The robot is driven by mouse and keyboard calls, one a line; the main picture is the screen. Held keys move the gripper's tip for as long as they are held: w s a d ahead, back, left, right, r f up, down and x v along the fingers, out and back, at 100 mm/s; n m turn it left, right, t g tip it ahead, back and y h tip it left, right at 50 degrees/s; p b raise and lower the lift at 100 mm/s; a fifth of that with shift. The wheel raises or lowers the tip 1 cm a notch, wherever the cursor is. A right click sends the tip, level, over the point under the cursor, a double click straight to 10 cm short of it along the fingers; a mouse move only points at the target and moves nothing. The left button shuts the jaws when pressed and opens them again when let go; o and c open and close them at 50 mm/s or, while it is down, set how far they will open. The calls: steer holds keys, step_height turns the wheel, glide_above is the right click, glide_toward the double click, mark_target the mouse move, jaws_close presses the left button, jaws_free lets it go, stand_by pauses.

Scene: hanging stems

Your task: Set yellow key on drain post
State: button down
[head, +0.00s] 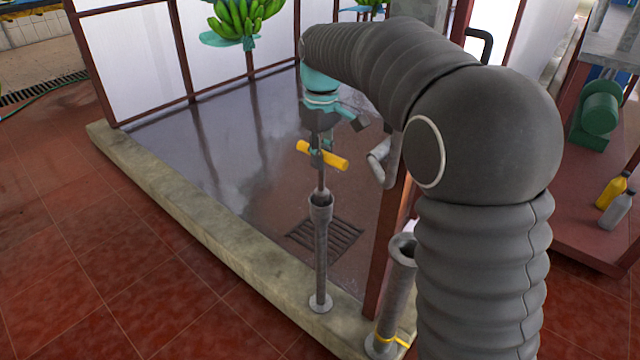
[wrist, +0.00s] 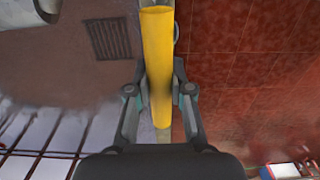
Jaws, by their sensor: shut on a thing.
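The yellow key has a yellow crossbar (head: 335,159) on a thin grey shaft that hangs straight down. My gripper (head: 318,148) is shut on the key near the crossbar. In the wrist view, the yellow bar (wrist: 157,50) runs between the two fingers of my gripper (wrist: 160,80). The shaft's lower end meets the flared top of a slim grey post (head: 321,250) beside the floor drain in the head view. I cannot tell whether the tip is inside the mouth or just above it. The post stands upright on the curb.
A second, thicker grey post (head: 398,285) with an open top and a yellow band at its foot stands to the right. A drain grate (head: 325,236) lies behind the slim post. Green bananas (head: 243,20) hang at the back. A concrete curb (head: 190,210) edges the wet floor.

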steer(key=shift+r, duration=1.35)
